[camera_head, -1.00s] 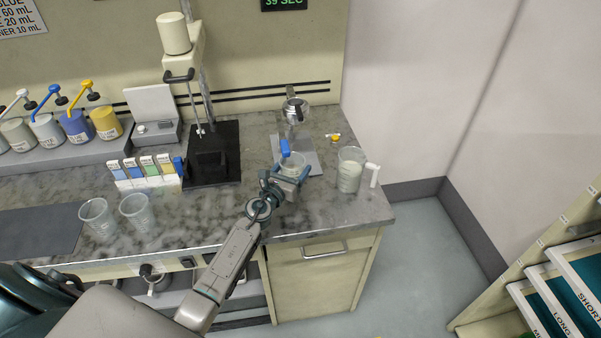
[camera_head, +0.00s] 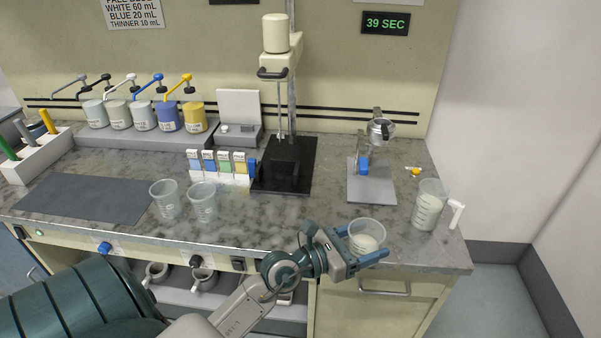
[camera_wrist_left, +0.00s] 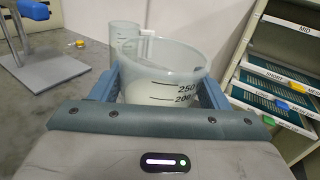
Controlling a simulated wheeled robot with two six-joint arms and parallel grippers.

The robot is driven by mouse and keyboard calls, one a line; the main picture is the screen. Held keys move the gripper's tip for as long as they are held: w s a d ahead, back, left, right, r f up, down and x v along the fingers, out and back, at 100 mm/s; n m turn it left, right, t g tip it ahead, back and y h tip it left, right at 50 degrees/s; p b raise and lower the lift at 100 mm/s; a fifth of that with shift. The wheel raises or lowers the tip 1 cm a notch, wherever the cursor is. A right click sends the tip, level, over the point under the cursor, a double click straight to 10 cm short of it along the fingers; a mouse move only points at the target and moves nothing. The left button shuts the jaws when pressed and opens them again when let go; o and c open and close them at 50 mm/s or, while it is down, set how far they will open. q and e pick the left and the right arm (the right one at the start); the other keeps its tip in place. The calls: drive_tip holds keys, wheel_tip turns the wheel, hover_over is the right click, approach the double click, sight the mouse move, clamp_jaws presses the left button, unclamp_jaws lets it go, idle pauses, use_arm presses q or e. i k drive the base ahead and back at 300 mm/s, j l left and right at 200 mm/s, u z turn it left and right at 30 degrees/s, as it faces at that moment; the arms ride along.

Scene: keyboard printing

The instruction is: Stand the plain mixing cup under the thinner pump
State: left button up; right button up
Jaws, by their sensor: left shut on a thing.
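My left gripper (camera_head: 358,248) is shut on a clear graduated cup (camera_head: 367,232), held upright over the counter's front edge. In the left wrist view this cup (camera_wrist_left: 165,75) shows pale liquid inside and 200 and 250 marks. Two empty clear cups stand on the counter, one at left (camera_head: 166,200) and one beside it (camera_head: 204,203). A row of pump cans stands on a grey shelf at the back left, with pumps including a grey one (camera_head: 70,84), a white one (camera_head: 124,83), a blue one (camera_head: 150,85) and a yellow one (camera_head: 180,86). Their labels are too small to read.
A metal cup stand (camera_head: 371,182) and a handled jug with pale contents (camera_head: 428,206) are at right. A mixer (camera_head: 285,165) and colour cards (camera_head: 221,180) stand in the middle. A grey mat (camera_head: 85,197) lies clear at left.

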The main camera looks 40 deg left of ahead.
sight(79, 156)
drive_tip(key=j+u, duration=0.3)
drive_tip(key=u, duration=0.15)
drive_tip(key=j+u, duration=0.3)
drive_tip(key=u, duration=0.15)
drive_tip(key=i+j+u, duration=0.1)
drive_tip(key=j, duration=0.35)
drive_tip(key=i+j, duration=0.1)
drive_tip(key=j, duration=0.3)
drive_tip(key=i+j+u, duration=0.15)
drive_tip(key=j, duration=0.3)
drive_tip(key=i+j, duration=0.1)
drive_tip(key=j, duration=0.3)
drive_tip(key=i+j+u, duration=0.15)
drive_tip(key=j, duration=0.25)
drive_tip(key=i+j, duration=0.1)
drive_tip(key=j, duration=0.3)
drive_tip(key=u, duration=0.05)
